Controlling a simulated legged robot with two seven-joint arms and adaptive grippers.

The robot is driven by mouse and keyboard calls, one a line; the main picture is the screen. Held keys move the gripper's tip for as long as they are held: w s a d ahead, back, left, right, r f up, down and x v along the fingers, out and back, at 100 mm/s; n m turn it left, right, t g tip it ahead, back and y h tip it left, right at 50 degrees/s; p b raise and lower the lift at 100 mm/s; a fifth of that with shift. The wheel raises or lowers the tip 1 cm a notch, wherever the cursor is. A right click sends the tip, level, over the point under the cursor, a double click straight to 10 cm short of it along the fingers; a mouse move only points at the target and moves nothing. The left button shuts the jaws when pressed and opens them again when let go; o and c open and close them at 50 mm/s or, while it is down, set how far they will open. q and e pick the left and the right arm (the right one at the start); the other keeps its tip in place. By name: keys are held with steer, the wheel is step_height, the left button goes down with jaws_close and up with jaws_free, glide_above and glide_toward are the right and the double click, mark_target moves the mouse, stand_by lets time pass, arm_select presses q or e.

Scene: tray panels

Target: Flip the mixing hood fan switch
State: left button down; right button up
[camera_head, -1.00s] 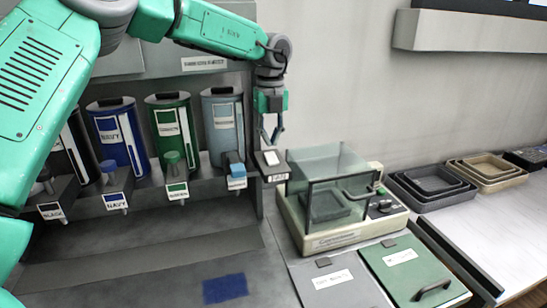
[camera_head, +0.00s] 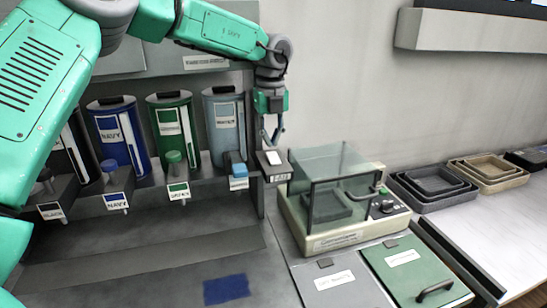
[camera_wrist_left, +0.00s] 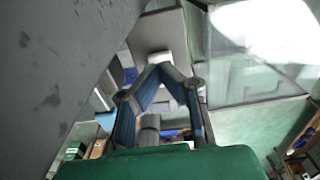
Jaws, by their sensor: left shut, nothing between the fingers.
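The fan switch is a small dark box (camera_head: 273,171) with a white rocker (camera_head: 272,157) on top and a white label on its front. It sits at the right end of the dispenser cabinet, left of the glass-covered machine. My left gripper (camera_head: 273,143) points down just above the rocker, with its fingers together and empty. In the left wrist view the fingertips (camera_wrist_left: 163,68) meet close to the white rocker (camera_wrist_left: 158,57); whether they touch it I cannot tell. My right gripper is not in view.
A glass-hooded machine (camera_head: 323,240) stands close on the right. Blue, green and grey canisters (camera_head: 224,130) stand behind dispensing knobs on the left. A green lidded panel (camera_head: 405,275), a grey panel (camera_head: 340,290) and stacked trays (camera_head: 430,186) lie to the right. A blue patch (camera_head: 226,289) marks the front counter.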

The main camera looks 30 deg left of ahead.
mark_target(273, 158)
arm_select(q)
steer(key=shift+a+f, duration=0.25)
steer(key=shift+a, duration=0.05)
steer(key=shift+d+f, duration=0.1)
steer(key=shift+d, duration=0.3)
steer(key=shift+d+f, duration=0.1)
steer(key=shift+d, duration=0.1)
steer(key=shift+f, duration=0.1)
steer(key=shift+a+f, duration=0.35)
steer(key=shift+a, duration=0.1)
steer(key=shift+b, duration=0.3)
steer(key=shift+d+f, duration=0.2)
steer(key=shift+d, duration=0.15)
